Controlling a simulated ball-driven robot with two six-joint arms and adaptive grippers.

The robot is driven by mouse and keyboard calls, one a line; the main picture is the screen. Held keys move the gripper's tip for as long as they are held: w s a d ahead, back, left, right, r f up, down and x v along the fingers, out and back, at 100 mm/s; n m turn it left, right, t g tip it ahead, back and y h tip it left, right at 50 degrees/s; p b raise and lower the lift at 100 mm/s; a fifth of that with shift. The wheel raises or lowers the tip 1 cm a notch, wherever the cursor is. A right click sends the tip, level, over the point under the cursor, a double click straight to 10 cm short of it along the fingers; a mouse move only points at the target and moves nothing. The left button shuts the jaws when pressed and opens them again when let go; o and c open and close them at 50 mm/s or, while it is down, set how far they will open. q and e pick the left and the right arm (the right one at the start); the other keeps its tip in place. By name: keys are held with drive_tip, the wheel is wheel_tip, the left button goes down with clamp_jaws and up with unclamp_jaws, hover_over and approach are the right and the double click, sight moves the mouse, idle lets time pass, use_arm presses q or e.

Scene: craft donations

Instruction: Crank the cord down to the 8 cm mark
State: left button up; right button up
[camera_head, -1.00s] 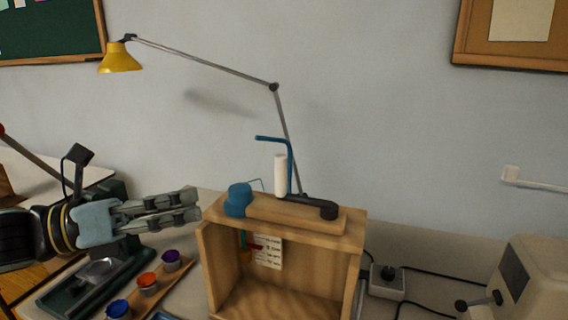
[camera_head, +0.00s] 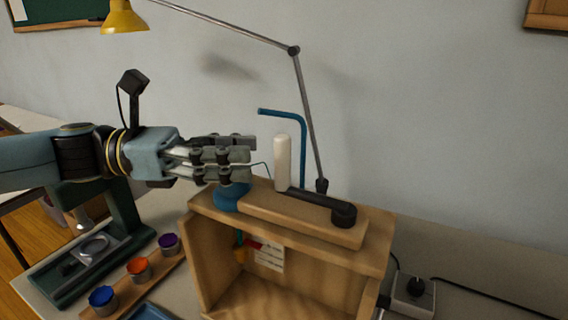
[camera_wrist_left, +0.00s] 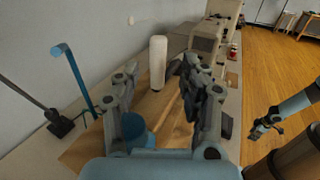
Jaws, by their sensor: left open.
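The wooden crank box (camera_head: 378,245) stands open at the front, with a black crank arm (camera_head: 318,203) and an upright white handle (camera_head: 283,160) on top. A blue round part (camera_head: 231,197) sits at its top left. Inside, an orange weight (camera_head: 241,254) hangs beside a marked white card (camera_head: 270,258); its figures are too small to read. My left gripper (camera_head: 252,163) is open and empty, just left of the handle, above the blue part. In the left wrist view the handle (camera_wrist_left: 158,62) shows between and beyond the fingertips. What looks like my right gripper (camera_wrist_left: 262,125) is small at the right there.
A thin blue bent rod (camera_head: 303,140) and the lamp arm (camera_head: 306,115) rise behind the handle. Paint pots, such as the orange one (camera_head: 138,268), stand on a wooden strip at front left. A socket box (camera_head: 413,297) with cables lies right of the box.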

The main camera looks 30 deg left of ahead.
sight(287, 184)
use_arm(q)
drive_tip(key=x, duration=0.4)
drive_tip(key=shift+w+d+r, duration=0.1)
drive_tip(key=shift+w+d, duration=0.35)
drive_tip(key=shift+d, duration=0.15)
drive_tip(key=shift+w+d, duration=0.2)
drive_tip(key=shift+d, duration=0.1)
drive_tip(key=shift+c, duration=1)
clamp_jaws()
use_arm(e)
drive_tip(key=shift+w+d+f, duration=0.1)
drive_tip(key=shift+w+f, duration=0.2)
drive_tip(key=shift+w, duration=0.3)
use_arm(q)
drive_tip(key=shift+w+d, duration=0.1)
drive_tip(key=shift+d, duration=0.15)
use_arm(e)
drive_tip(key=shift+d, duration=0.1)
